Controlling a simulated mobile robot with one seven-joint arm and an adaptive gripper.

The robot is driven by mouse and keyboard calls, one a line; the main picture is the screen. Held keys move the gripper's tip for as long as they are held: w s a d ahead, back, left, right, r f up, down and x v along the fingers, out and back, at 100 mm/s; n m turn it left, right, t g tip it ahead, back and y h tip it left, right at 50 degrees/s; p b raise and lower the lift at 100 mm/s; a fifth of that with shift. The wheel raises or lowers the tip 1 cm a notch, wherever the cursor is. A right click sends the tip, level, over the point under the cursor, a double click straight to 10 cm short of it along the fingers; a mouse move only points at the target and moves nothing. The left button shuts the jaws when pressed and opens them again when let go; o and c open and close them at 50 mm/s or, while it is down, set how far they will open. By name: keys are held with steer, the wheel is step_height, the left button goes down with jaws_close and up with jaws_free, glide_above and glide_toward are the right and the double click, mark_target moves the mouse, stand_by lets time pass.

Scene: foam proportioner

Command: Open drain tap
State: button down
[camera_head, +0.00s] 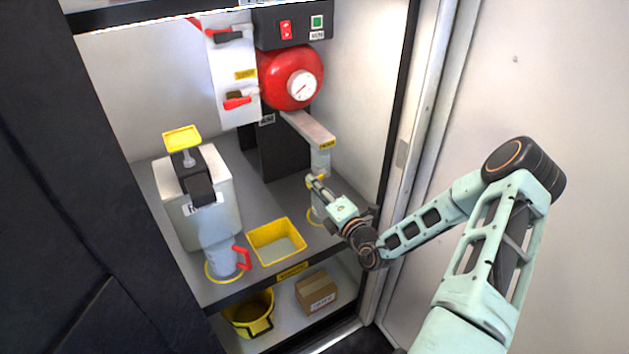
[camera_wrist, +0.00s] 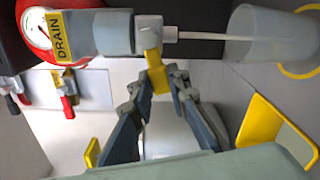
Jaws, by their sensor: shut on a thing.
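The grey drain pipe (camera_head: 308,128) ends in a downward spout above the shelf at the right. In the wrist view, its yellow DRAIN label (camera_wrist: 63,38) and white nozzle (camera_wrist: 150,33) show, with the yellow tap handle (camera_wrist: 156,68) beside the nozzle. My gripper (camera_head: 318,183) reaches in from the right at the handle. In the wrist view my gripper (camera_wrist: 158,80) has its two fingertips closed on the handle's sides. A thin pale stream (camera_wrist: 200,36) runs from the nozzle into a clear cup (camera_wrist: 262,38). In the head view my gripper partly hides the cup.
A yellow tray (camera_head: 277,240) lies left of the cup. A pitcher with a red handle (camera_head: 242,257) and a white tank (camera_head: 222,185) stand further left. A red vessel with a gauge (camera_head: 290,78) is above. A yellow bucket (camera_head: 250,315) and carton (camera_head: 316,290) sit below.

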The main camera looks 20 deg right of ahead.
steer(key=shift+w+d+f+n, duration=0.2)
steer(key=shift+d+f+n, duration=0.5)
steer(key=shift+n, duration=1.65)
steer(key=shift+w+d+f+n, duration=0.2)
steer(key=shift+d+f+n, duration=0.4)
steer(key=shift+n, duration=1.8)
steer(key=shift+w+d+f+n, duration=0.2)
steer(key=shift+d+f+n, duration=0.5)
steer(key=shift+n, duration=1.65)
steer(key=shift+d+r, duration=0.25)
steer(key=shift+r, duration=0.05)
steer(key=c, duration=1.8)
jaws_free()
steer(key=shift+c, duration=0.2)
steer(key=shift+s, duration=0.1)
steer(key=v, duration=1.1)
steer(key=shift+s, duration=0.4)
steer(key=shift+d, duration=0.15)
